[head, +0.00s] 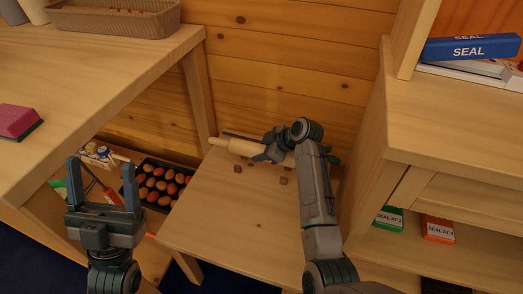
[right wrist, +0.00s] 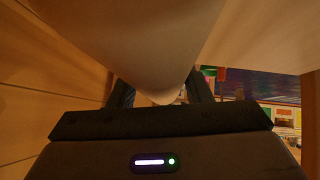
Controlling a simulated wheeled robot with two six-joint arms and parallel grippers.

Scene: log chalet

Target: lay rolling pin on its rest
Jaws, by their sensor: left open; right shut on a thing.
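The pale wooden rolling pin (head: 238,146) is near the back of the low wooden table, partly hidden by my right gripper (head: 268,153). That gripper is shut on the pin. In the right wrist view the pin (right wrist: 150,45) fills the space between the fingers, very close to the camera. I cannot tell whether the pin touches the table. My left gripper (head: 103,185) is open and empty at the lower left.
A black crate of round red and tan things (head: 150,201) is left of the low table (head: 222,215). A higher table (head: 95,75) with a wicker basket (head: 115,31) stands at left. A shelf unit (head: 450,120) closes the right side. The low table's front is bare.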

